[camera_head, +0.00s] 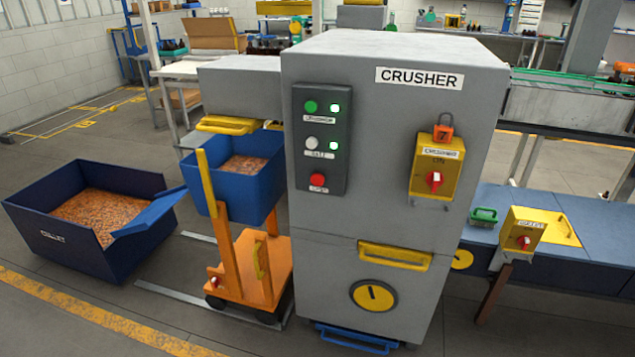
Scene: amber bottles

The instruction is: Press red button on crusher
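The crusher (465,110) is a large grey cabinet with a white label reading CRUSHER, standing in the middle of the head view. A dark control panel (336,158) is on the left part of its front. The red button (317,180) is at the bottom left of this panel, above a small label. Above it are a white button (312,143) and a green button (310,106), each with a lit green lamp to its right. Neither of my grippers shows in the view.
A yellow switch box (434,170) with a red knob and an orange padlock is on the crusher's right front. A blue bin on an orange cart (263,268) stands left of it, with a blue skip (62,235) further left. The floor in front is clear.

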